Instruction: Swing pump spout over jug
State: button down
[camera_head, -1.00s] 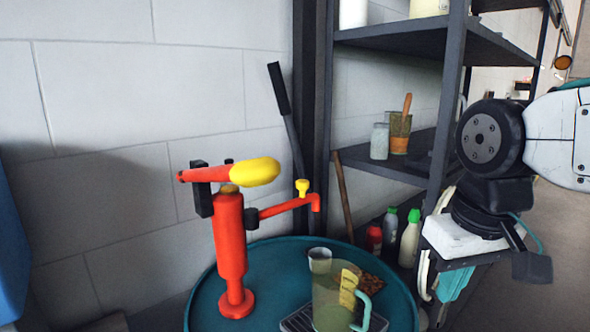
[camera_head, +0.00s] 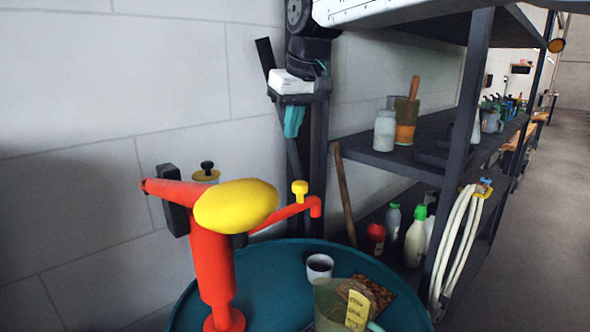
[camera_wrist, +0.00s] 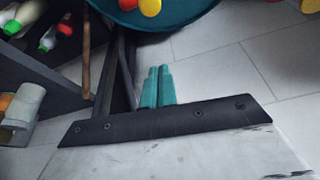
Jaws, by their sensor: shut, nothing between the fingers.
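The red pump (camera_head: 211,265) stands upright on a round teal drum top (camera_head: 262,290), with a large yellow knob (camera_head: 236,206) on its lever. Its thin red spout (camera_head: 290,212) points right, with a small yellow knob on top and a downturned tip. The clear greenish jug (camera_head: 330,308) with a yellow label stands at the front right of the drum top, cut off by the picture edge. In the picture the spout tip is above and behind it. My gripper (camera_head: 293,122) is shut and empty, pointing down above and beyond the spout. Its teal fingers (camera_wrist: 158,87) show in the wrist view.
A small cup (camera_head: 319,267) and a brown patch lie near the jug. A dark shelf rack (camera_head: 455,160) with jars and bottles stands at right, a coiled hose (camera_head: 460,240) on its post. A wooden handle (camera_head: 344,190) leans behind the drum. The wall is close behind.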

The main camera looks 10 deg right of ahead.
notch_tip(320, 180, down, 10)
jog(key=shift+s+d, duration=0.15)
jog(key=shift+s, duration=0.2)
dwell(0.4)
